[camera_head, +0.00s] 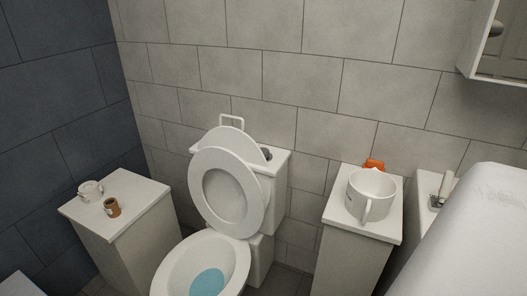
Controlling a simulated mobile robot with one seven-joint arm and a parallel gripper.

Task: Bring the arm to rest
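My gripper is not in the head view, so its opening and anything in it are hidden. A large pale rounded link of my arm (474,238) fills the lower right corner, close to the camera. It covers part of what lies behind it there.
A toilet (222,188) with raised lid and seat stands in the middle. A left cabinet (135,205) bears a white cup (90,191) and a small brown cup (112,207). A right cabinet (385,226) bears a large white mug (368,190) and an orange object (373,164).

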